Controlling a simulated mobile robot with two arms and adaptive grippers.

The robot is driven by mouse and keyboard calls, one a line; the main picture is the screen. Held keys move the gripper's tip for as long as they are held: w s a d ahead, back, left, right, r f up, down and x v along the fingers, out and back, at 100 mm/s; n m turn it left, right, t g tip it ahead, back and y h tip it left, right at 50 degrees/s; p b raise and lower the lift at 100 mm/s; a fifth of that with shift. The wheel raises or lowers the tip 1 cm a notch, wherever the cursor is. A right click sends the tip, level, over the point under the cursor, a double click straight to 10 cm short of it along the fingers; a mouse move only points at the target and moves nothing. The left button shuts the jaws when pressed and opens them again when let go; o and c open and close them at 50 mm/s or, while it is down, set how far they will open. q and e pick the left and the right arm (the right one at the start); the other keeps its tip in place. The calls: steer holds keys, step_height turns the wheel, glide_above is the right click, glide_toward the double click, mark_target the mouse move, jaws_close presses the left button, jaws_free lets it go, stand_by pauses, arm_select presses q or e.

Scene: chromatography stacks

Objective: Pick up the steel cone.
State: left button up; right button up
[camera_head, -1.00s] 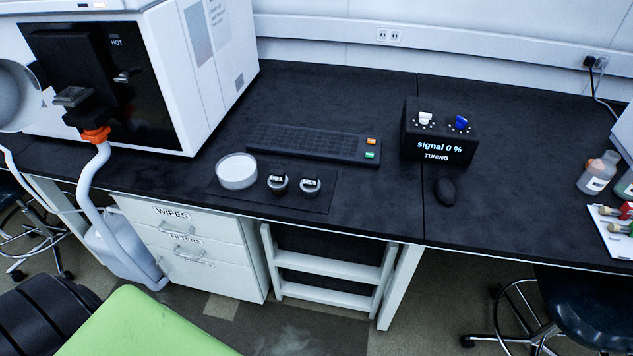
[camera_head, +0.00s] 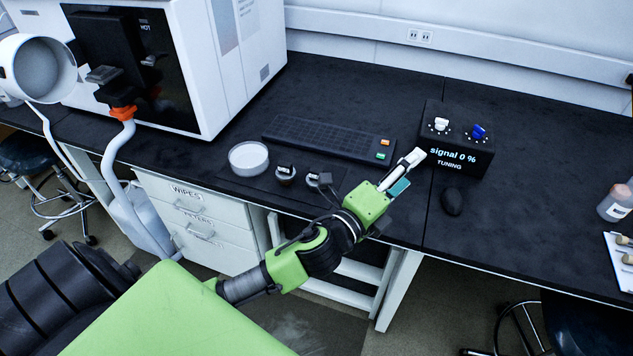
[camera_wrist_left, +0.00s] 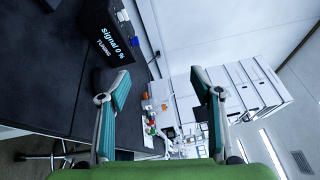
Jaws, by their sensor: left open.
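Two small dark, round pieces with labelled tops, the left one (camera_head: 286,174) and the right one (camera_head: 313,177), sit on a dark mat (camera_head: 262,184) near the bench's front edge. I cannot read the labels or tell which is the steel cone. My left gripper (camera_head: 408,172) is open and empty over the front of the bench, right of both pieces and left of the tuning box. Its wrist partly covers the mat's right side. In the left wrist view its two fingers (camera_wrist_left: 157,88) are spread apart with nothing between them; neither piece shows there. My right gripper is not in view.
A white round dish (camera_head: 248,157) stands left of the pieces. Behind are a keyboard (camera_head: 325,139) and a white instrument (camera_head: 190,60) marked HOT. The tuning box (camera_head: 455,155), also in the left wrist view (camera_wrist_left: 105,35), and a mouse (camera_head: 451,202) stand right of the gripper.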

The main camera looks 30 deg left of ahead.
arm_select(q)
steer(key=s+d+r+m+g+h, duration=0.2)
steer(key=d+r+m+h, duration=0.75)
steer(key=m, duration=0.65)
steer(key=s+d+m+g+h, duration=0.25)
steer(key=m+g, duration=0.25)
steer(key=m, duration=0.4)
steer(key=m+g+y, duration=0.7)
steer(key=m+y, duration=0.9)
steer(key=m, duration=0.6)
glide_toward(315, 172)
steer(key=shift+y, duration=0.4)
steer(key=x, duration=0.4)
steer(key=p+x, duration=0.1)
steer(key=x, duration=0.1)
steer(key=shift+d+f, duration=0.15)
steer(key=shift+d, duration=0.2)
steer(key=shift+p+x, duration=0.85)
steer(key=shift+x, duration=2.1)
steer(key=shift+w, duration=0.15)
steer(key=c, duration=1.3)
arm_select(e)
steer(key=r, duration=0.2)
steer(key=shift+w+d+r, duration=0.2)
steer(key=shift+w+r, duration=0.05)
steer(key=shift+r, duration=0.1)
